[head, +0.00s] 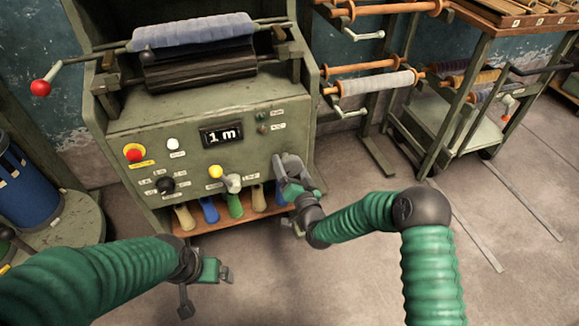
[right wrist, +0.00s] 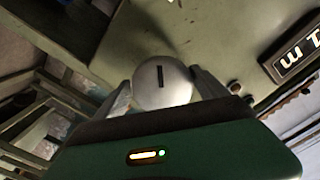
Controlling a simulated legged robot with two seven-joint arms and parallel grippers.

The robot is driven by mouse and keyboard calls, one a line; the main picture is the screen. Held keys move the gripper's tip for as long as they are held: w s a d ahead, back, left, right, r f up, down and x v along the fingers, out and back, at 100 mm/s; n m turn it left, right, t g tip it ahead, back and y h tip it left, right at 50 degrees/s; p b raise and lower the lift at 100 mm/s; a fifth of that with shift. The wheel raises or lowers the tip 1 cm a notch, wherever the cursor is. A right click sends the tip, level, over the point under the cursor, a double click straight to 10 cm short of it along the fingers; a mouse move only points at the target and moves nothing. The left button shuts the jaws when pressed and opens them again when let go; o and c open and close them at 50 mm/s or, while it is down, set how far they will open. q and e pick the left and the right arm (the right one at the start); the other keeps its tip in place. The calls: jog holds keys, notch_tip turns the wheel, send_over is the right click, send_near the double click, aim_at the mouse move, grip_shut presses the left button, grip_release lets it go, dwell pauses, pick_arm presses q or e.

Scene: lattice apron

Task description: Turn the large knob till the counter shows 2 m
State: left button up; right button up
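The counter (head: 222,135) on the green machine's front panel reads "1 m"; it also shows, turned, in the right wrist view (right wrist: 297,50). The large knob (right wrist: 162,84) is a round pale-grey disc with a dark slot mark. In the right wrist view it sits between my right gripper's fingers, one on each side, close against its rim. In the head view my right gripper (head: 287,168) is at the panel's right side and hides most of the knob. My left gripper (head: 222,270) hangs low in front of the machine, away from the panel; its fingers are unclear.
The panel also has a red button (head: 134,152), a yellow button (head: 215,171), a black knob (head: 165,185) and a grey handle (head: 232,183). A blue roll (head: 193,32) and red-knobbed crank are above. Racks of spools stand right; a blue bin (head: 22,185) stands left.

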jog(key=shift+o, duration=1)
jog(key=shift+r, duration=0.1)
jog(key=shift+s, duration=0.1)
jog(key=p+v, duration=0.5)
jog(key=v, duration=1.1)
jog(key=shift+s, duration=0.25)
jog(key=shift+d, duration=0.1)
